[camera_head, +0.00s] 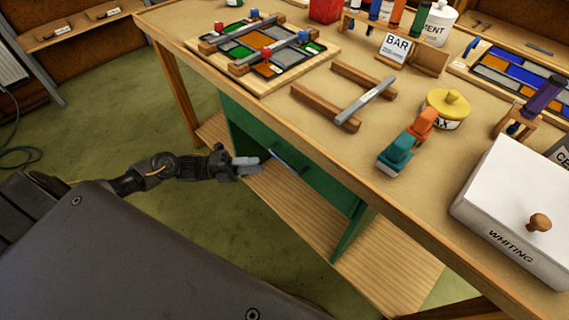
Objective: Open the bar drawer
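The green drawer front (324,186) sits under the workbench top and looks closed. Its dark bar handle (289,158) is on the front, toward the left end. My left gripper (255,165) is just left of the handle, in front of the green unit, with a visible gap to the handle. Its grey fingers point right toward the handle, and the view does not show clearly how far apart they are. It holds nothing that I can see. My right gripper is not in view.
The wooden workbench top (290,75) overhangs the drawer, and a wooden lower shelf (290,211) lies below it. On top are a leaded panel (262,52), a BAR sign (396,47), an orange and teal tool (408,142) and a WHITING box (520,200).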

